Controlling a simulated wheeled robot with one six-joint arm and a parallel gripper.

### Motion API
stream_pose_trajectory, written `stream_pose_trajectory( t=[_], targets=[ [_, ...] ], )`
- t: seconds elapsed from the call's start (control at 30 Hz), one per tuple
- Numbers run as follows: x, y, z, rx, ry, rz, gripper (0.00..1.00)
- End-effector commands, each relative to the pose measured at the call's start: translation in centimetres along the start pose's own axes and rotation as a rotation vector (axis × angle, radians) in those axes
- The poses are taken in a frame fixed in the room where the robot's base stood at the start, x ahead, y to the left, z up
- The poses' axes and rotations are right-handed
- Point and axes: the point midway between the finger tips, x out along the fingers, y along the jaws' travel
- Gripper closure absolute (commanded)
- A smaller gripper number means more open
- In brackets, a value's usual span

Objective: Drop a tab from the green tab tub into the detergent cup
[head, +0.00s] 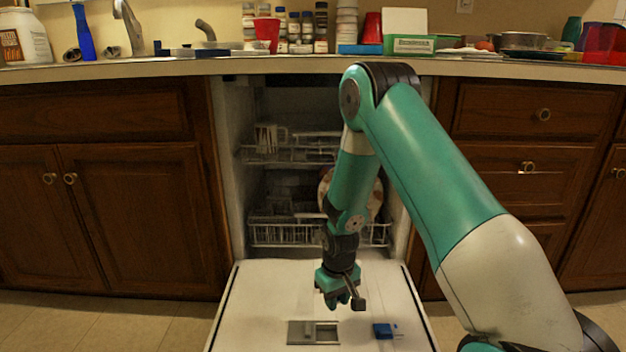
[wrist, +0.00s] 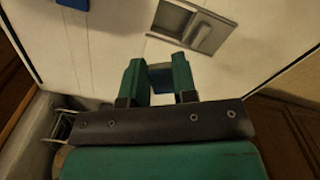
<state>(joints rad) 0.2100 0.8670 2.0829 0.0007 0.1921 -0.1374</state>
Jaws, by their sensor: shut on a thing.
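The green tab tub (head: 412,46) stands on the counter at the back right, with a white lid-like panel (head: 405,22) upright behind it. The detergent cup (head: 314,332) is a grey frame with a recess, set in the lowered dishwasher door. It also shows in the wrist view (wrist: 190,26), beyond my fingertips. My gripper (head: 340,303) points down above the door, a little behind and right of the cup. In the wrist view, my gripper (wrist: 158,75) is shut on a small tab (wrist: 160,77), which shows dark blue and pale between the green fingers. The fingers partly hide the tab.
A blue object (head: 384,331) lies on the open door (head: 270,285) right of the cup. Dishwasher racks (head: 290,236) hold dishes behind my arm. Bottles, a red cup (head: 267,34) and pans clutter the counter. The door's left part is clear.

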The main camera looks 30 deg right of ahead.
Motion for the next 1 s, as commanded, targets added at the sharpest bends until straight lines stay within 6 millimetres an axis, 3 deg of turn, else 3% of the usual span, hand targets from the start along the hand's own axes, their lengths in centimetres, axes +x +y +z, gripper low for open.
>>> stream_pose_trajectory(
  t=[0.5,0.83,0.87,1.0],
  targets=[
    [5.5,-0.1,0.0,-0.002,0.000,0.000,0.96],
    [5.6,-0.2,0.0,-0.002,0.000,0.000,0.96],
    [5.6,-0.2,0.0,-0.002,0.000,0.000,0.72],
    [5.6,-0.2,0.0,-0.002,0.000,0.000,0.44]
  ],
)
